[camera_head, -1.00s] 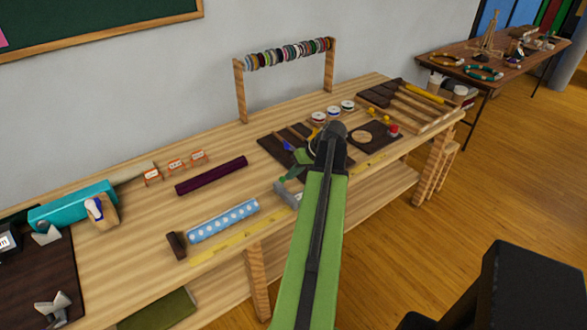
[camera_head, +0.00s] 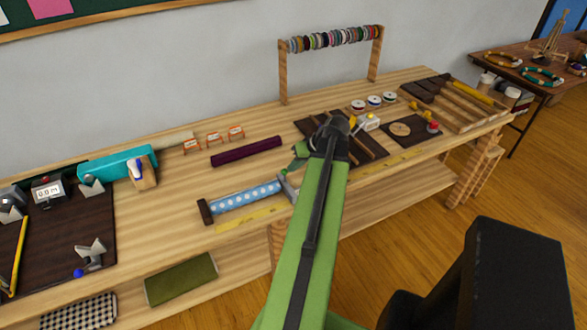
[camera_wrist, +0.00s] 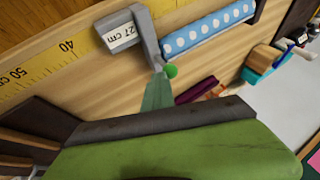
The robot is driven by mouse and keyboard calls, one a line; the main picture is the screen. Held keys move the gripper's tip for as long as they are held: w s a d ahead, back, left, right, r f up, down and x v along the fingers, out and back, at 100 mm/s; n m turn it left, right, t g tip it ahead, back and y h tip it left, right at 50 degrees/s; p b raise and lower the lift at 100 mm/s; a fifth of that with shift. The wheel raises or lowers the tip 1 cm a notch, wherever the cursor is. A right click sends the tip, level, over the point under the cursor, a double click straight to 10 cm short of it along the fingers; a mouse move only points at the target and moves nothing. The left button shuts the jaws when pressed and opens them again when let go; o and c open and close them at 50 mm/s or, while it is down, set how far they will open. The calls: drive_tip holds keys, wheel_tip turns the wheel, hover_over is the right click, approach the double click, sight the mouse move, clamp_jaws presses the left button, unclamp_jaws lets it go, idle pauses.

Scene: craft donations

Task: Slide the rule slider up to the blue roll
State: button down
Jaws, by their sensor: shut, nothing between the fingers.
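The blue roll with white dots (camera_head: 245,196) lies along the bench's front, its left end against a dark brown block (camera_head: 206,211). The grey rule slider (camera_head: 288,188) stands at the roll's right end. In the wrist view the slider (camera_wrist: 145,36), labelled "27 cm", is right beside the end of the roll (camera_wrist: 208,27). They look touching, though a hair's gap cannot be ruled out. My gripper (camera_wrist: 159,80) is shut and empty, its teal tip at the slider's upright plate. In the head view my arm hides part of the slider's surroundings.
The yellow rule (camera_head: 250,217) runs along the bench's front edge. A dark purple roll (camera_head: 246,151) lies behind the blue roll. Dark trays and white spools (camera_head: 374,100) stand to the right. Bare wood lies left of the brown block.

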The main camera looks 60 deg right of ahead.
drive_tip(key=s+d+r+p, duration=0.3)
drive_tip(key=s+r+p, duration=0.5)
drive_tip(key=r+p, duration=0.1)
drive_tip(key=shift+s, duration=0.2)
